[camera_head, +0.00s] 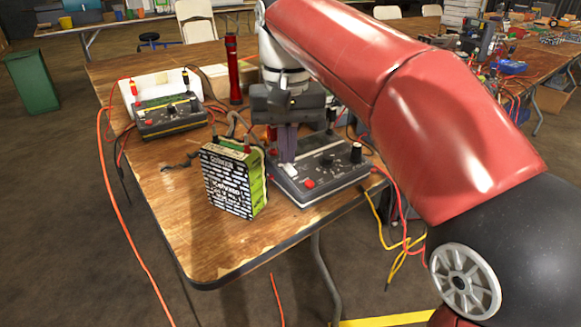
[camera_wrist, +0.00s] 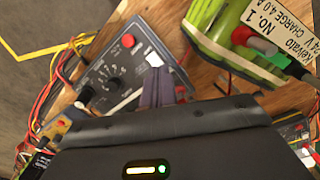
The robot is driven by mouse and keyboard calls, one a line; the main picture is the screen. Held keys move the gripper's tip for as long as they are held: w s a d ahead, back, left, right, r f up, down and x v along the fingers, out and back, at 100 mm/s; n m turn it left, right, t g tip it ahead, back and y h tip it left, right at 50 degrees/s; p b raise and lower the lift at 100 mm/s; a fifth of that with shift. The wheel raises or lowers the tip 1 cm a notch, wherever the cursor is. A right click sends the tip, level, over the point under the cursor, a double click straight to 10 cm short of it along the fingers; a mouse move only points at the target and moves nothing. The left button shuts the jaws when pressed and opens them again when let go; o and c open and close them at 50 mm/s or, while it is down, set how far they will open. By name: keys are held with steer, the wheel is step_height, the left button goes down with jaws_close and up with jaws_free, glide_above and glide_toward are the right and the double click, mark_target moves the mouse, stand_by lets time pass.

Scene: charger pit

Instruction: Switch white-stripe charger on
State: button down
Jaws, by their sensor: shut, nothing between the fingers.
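My gripper (camera_head: 287,156) points down over the near left part of the panel. Its fingers (camera_wrist: 156,78) are closed together and empty, right at the switch. I cannot tell whether they touch it, or which way the switch is set.
A green battery (camera_head: 232,182) stands just left of the charger, close to my gripper. A yellow-stripe charger (camera_head: 170,116) sits farther left. A red flashlight (camera_head: 233,70) stands behind. Cables run around the wooden table (camera_head: 205,258); its front left is clear.

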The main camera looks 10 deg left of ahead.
steer(key=shift+f, duration=0.3)
steer(key=shift+r, duration=0.15)
step_height(320, 180, up, 5)
steer(key=p, duration=0.5)
steer(key=shift+r, duration=0.9)
steer(key=shift+d, duration=0.1)
steer(key=s+d+f+m+t, duration=0.1)
steer(key=s+d+f, duration=0.2)
steer(key=d, duration=0.4)
steer(key=s+d+f+m+t, duration=0.1)
steer(key=s+d+f+t, duration=0.15)
steer(key=d, duration=0.45)
steer(key=s+d+f+m+t, duration=0.1)
steer(key=s+d+f, duration=0.25)
steer(key=d, duration=0.35)
steer(key=s+d+f+m+t, duration=0.1)
steer(key=s+d+f, duration=0.3)
steer(key=f, duration=0.4)
steer(key=shift+s+d, duration=0.4)
steer(key=shift+s, duration=0.5)
